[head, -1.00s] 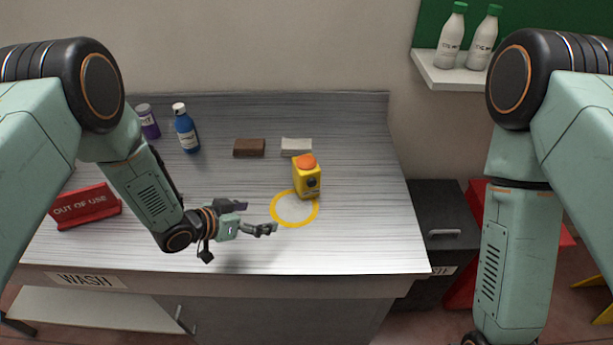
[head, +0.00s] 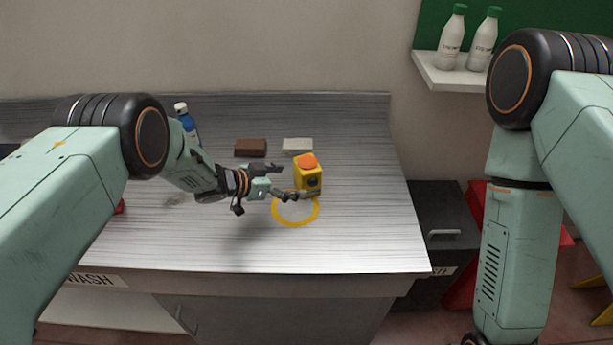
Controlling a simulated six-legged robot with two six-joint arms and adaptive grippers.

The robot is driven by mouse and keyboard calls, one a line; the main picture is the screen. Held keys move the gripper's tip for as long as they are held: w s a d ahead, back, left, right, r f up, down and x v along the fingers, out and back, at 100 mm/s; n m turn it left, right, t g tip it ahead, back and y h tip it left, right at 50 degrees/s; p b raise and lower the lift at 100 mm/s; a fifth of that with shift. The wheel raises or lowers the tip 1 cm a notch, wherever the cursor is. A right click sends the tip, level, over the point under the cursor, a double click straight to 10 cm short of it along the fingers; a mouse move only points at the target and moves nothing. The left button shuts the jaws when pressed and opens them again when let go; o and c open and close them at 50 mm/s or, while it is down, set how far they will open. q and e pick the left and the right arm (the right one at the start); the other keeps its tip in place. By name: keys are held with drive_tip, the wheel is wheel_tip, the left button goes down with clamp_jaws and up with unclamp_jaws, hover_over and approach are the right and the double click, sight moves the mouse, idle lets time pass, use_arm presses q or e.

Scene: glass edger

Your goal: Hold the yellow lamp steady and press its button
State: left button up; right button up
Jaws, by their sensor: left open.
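The yellow lamp (head: 309,178) stands upright on the metal worktop, just behind the yellow ring (head: 296,222). Its orange top (head: 305,161) faces up, and a dark round spot shows on its front. My left gripper (head: 297,181) is open, with its fingers pointing right. One finger is behind and left of the lamp and the other passes in front of its lower part. I cannot tell whether either finger touches it. My right arm hangs at the right; its gripper is outside the picture.
A brown block (head: 250,147) and a white block (head: 297,145) lie behind the lamp. A blue bottle (head: 187,122) stands at the back left, partly hidden by my left arm. White bottles (head: 452,40) stand on the wall shelf (head: 462,80). The worktop's right part is clear.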

sight(298, 181)
use_arm(q)
drive_tip(key=x, duration=0.4)
drive_tip(key=shift+w+f, duration=0.1)
drive_tip(key=shift+w, duration=0.05)
drive_tip(key=shift+w+d+f, duration=0.3)
drive_tip(key=shift+w+d, duration=0.05)
drive_tip(key=shift+s+d+r, duration=0.1)
drive_tip(key=shift+s+d, duration=0.05)
drive_tip(key=shift+d, duration=0.15)
drive_tip(key=shift+c, duration=0.2)
drive_tip(key=shift+w+a, duration=0.1)
drive_tip(key=shift+w, duration=0.15)
drive_tip(key=shift+c, duration=1.4)
drive_tip(key=shift+s, duration=0.2)
drive_tip(key=c, duration=0.5)
drive_tip(key=shift+o, duration=0.2)
drive_tip(key=shift+w, duration=0.1)
